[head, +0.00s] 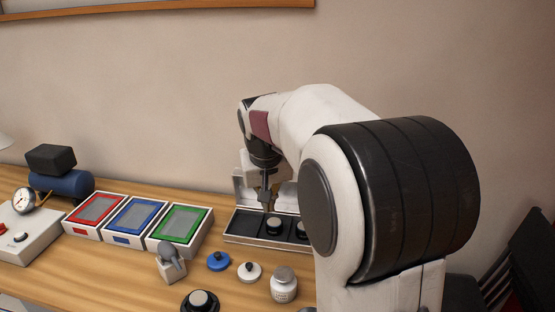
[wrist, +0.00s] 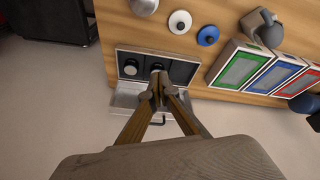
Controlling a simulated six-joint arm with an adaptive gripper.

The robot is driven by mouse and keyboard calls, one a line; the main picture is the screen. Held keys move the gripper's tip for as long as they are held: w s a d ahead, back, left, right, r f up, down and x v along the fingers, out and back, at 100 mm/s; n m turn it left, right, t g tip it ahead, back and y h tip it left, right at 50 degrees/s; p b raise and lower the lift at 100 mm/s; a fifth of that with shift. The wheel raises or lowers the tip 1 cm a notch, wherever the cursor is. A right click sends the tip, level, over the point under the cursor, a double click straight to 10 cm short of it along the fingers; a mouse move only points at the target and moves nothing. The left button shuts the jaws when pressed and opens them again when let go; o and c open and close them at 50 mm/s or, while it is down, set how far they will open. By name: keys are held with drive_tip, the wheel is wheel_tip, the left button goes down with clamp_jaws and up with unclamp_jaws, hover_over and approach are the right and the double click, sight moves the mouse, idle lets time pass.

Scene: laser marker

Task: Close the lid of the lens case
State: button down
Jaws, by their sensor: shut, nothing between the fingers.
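The lens case (head: 240,239) stands open near the back edge of the table, with dark compartments and a pale rim. Two black lens pieces with light tops sit in it, and the left compartment looks empty. Its pale lid (head: 243,188) stands up behind the case, partly hidden by my arm. In the wrist view, the case (wrist: 183,72) lies beyond my fingertips, and the lid (wrist: 125,100) is on the near side with a small dark handle. My gripper (head: 267,203) is shut and empty, pointing down over the case; its tips (wrist: 158,86) overlap the lid and case edge in the wrist view.
Red, blue and green framed trays (head: 179,228) stand left of the case. In front are a grey clamp-like holder (head: 171,264), a blue knob (head: 218,261), a white knob (head: 249,271) and a jar (head: 284,287). The wall is behind the table.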

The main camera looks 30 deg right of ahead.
drive_tip(key=w+d+m+h, duration=0.2)
drive_tip(key=w+d, duration=0.9)
drive_tip(key=d, duration=0.1)
drive_tip(key=w+d+r+m+t+h, duration=0.1)
drive_tip(key=w+d+r+m+t, duration=0.1)
drive_tip(key=w+r, duration=0.3)
wheel_tip(320, 180, up, 2)
drive_tip(key=shift+d+r+m, duration=0.1)
drive_tip(key=shift+d+m, duration=0.2)
drive_tip(key=shift+d, duration=0.55)
drive_tip(key=shift+w+d+f, duration=0.25)
drive_tip(key=shift+f, duration=1.3)
drive_tip(key=shift+w+d+f, duration=0.3)
drive_tip(key=shift+f, duration=1.25)
drive_tip(key=shift+w+d+f, duration=0.25)
drive_tip(key=shift+f, duration=1.3)
